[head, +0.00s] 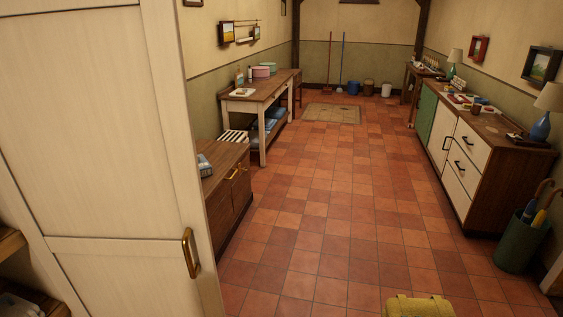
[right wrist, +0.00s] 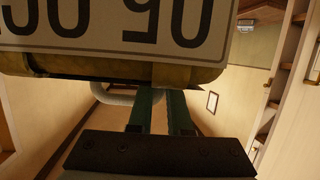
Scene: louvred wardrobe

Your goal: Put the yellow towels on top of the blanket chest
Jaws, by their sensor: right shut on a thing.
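The yellow towels (head: 418,306) show as a textured yellow bundle, cut off by the bottom edge of the head view. In the right wrist view, a yellowish-brown roll, likely the yellow towels (right wrist: 190,76), lies across the ends of my right gripper's (right wrist: 166,97) two green fingers. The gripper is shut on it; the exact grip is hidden. What looks like the blanket chest (head: 229,190) is a low brown wooden chest at left, partly hidden by the white door. A small blue-grey item (head: 204,166) lies on its top. My left gripper is not in view.
The tall white door (head: 105,150) with a brass handle fills the left. A worktable (head: 262,100) stands beyond the chest. A white and green sideboard (head: 465,150) and an umbrella bin (head: 518,243) line the right. The tiled floor (head: 325,215) between is clear.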

